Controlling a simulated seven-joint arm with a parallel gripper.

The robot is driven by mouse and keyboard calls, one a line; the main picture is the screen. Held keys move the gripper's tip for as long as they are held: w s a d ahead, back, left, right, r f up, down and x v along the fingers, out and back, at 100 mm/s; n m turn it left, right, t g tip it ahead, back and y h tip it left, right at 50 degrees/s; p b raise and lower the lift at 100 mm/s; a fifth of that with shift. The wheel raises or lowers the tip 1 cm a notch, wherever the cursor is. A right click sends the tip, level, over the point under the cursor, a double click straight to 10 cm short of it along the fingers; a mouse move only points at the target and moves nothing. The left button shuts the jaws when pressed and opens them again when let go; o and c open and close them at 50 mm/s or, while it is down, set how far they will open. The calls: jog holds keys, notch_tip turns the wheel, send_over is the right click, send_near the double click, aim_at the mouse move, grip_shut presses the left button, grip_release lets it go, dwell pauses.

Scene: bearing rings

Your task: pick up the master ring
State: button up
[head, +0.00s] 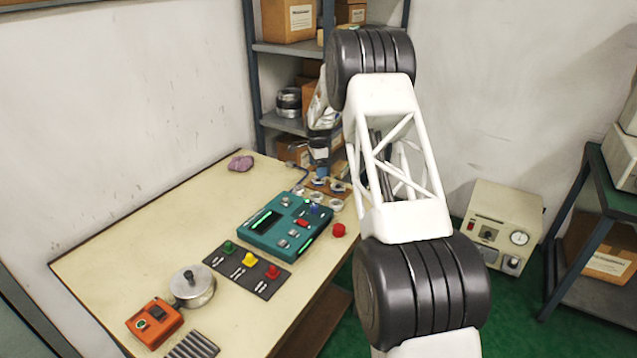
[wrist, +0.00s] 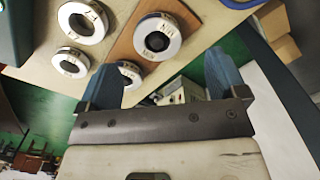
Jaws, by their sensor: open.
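Several pale metal rings with dark printed labels lie at the table's far right corner. In the wrist view, one ring (wrist: 157,37) sits on a brown board (wrist: 124,48), with a dark centre. Two more rings (wrist: 82,22) (wrist: 71,62) lie on the cream surface to its left. Another ring (wrist: 131,74) is partly hidden behind my left finger. The labels are too small to read, so I cannot tell which is the master ring. My gripper (wrist: 163,65) is open and empty, its two blue fingers apart from the rings. In the head view, my arm partly hides this corner.
A teal device (head: 285,226) stands beside the rings on the table (head: 150,235). A red knob-like object (head: 339,230) is near the right edge. A dark panel (head: 248,270), a metal pot (head: 192,288) and an orange box (head: 154,324) are nearer. Shelving (head: 285,48) stands behind.

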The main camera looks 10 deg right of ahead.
jog(key=shift+s+f, duration=0.15)
jog(key=shift+f, duration=2.4)
jog(key=shift+c, duration=0.3)
jog(key=c, duration=1.1)
jog(key=shift+r, duration=0.15)
